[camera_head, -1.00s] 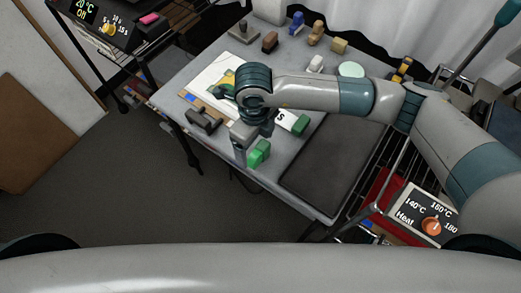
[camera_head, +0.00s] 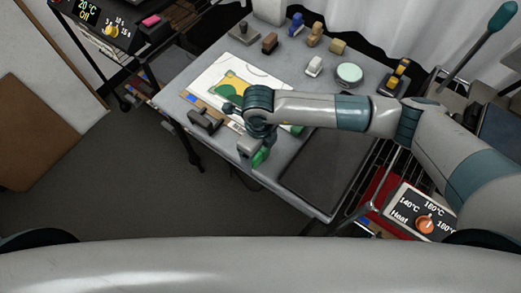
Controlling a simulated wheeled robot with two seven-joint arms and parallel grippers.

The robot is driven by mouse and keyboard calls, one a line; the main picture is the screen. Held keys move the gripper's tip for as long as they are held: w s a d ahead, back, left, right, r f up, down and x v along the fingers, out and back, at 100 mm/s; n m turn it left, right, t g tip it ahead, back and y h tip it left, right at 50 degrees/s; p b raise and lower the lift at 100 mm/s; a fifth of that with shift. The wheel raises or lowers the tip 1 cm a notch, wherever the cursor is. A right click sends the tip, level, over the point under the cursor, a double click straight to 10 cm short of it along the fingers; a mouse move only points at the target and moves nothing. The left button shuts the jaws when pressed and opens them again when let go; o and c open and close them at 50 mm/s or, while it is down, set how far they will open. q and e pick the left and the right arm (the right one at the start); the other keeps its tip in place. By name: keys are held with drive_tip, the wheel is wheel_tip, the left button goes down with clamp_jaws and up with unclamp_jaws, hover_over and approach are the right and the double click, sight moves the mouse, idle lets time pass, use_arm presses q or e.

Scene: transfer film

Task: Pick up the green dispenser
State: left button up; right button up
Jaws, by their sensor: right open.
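A green piece (camera_head: 262,157), which I take to be the green dispenser, shows at the table's front edge, mostly hidden by my right gripper. My right gripper (camera_head: 251,149) is open, pointing down right beside it; I cannot tell whether they touch. Another green end (camera_head: 297,130) shows just past my right forearm; the arm hides what joins it. My left gripper is not in view.
A dark mat (camera_head: 318,175) lies on the grey table to the right. A picture sheet (camera_head: 218,85) and a dark grey tool (camera_head: 204,120) lie to the left. Stamps and a round pale tin (camera_head: 349,73) stand farther back. A heat control box (camera_head: 425,212) is at right.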

idle(0.3)
drive_tip(key=shift+c, duration=0.3)
drive_tip(key=c, duration=1.1)
drive_tip(key=shift+r, duration=0.15)
